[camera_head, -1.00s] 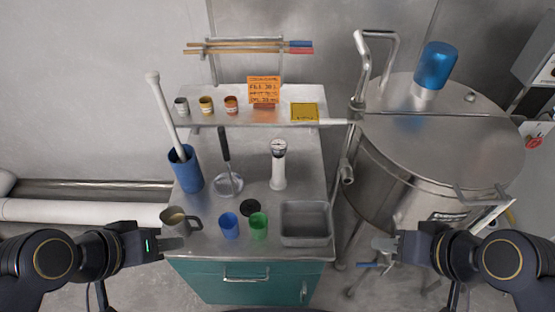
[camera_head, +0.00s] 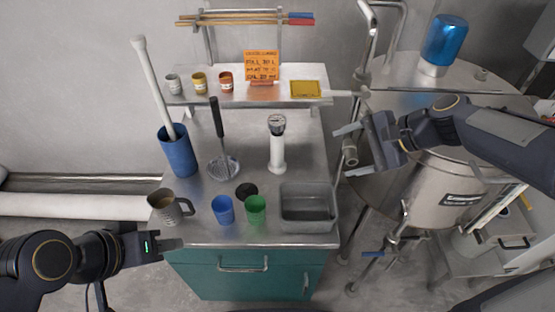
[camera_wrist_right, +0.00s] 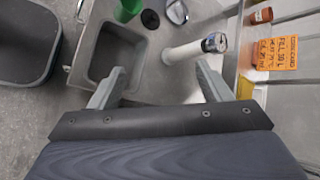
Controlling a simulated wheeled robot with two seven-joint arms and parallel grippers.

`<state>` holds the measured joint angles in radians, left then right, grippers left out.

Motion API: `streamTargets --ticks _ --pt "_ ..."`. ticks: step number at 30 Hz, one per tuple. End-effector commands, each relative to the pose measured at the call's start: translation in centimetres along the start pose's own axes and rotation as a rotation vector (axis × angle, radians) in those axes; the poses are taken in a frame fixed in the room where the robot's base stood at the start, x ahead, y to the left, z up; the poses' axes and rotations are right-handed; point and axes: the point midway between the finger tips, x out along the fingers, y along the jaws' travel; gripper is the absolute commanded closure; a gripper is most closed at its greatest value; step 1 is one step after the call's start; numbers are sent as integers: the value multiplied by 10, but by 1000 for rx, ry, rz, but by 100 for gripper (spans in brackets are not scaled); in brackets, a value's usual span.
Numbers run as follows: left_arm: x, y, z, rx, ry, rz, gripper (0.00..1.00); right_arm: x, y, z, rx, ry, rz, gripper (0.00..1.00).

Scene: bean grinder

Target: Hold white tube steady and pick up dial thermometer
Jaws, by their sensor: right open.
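The white tube (camera_head: 277,152) stands upright on the steel bench, and the dial thermometer (camera_head: 276,124) sits at its top with its dial facing up. In the right wrist view the tube (camera_wrist_right: 183,53) and the dial (camera_wrist_right: 214,43) show beyond the fingers. My right gripper (camera_head: 345,152) is open and empty, to the right of the tube and apart from it. It also shows in the right wrist view (camera_wrist_right: 152,88). My left gripper (camera_head: 180,244) is at the bench's front left corner, below the metal jug; whether its fingers are apart is unclear.
On the bench (camera_head: 215,195) are a blue cylinder (camera_head: 179,155) holding a white rod, a strainer (camera_head: 223,167), a metal jug (camera_head: 168,210), blue (camera_head: 223,210) and green (camera_head: 255,210) cups and a grey basin (camera_head: 307,228). A raised shelf (camera_head: 240,92) stands behind. A steel vat is at right.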

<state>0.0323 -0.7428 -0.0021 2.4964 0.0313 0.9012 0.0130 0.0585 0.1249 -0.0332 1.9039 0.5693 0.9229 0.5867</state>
Motion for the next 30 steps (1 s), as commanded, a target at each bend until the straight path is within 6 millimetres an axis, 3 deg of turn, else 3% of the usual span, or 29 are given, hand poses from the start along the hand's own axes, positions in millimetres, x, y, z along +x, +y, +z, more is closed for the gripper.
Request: streamTargets --ticks 1,9,15,21,30 --pt "14 -6 7 0 0 0 64 28 -1 -20 86 -31 -2 29" --pt "46 -21 23 0 0 0 64 138 -22 -91 530 -167 -34 29" --pt "60 -27 30 0 0 0 64 199 -23 -126 759 -234 -41 29" --pt "64 -29 32 0 0 0 64 224 -22 -139 855 -262 -43 29" --pt "74 -34 37 0 0 0 64 250 -24 -136 867 -267 -41 29"
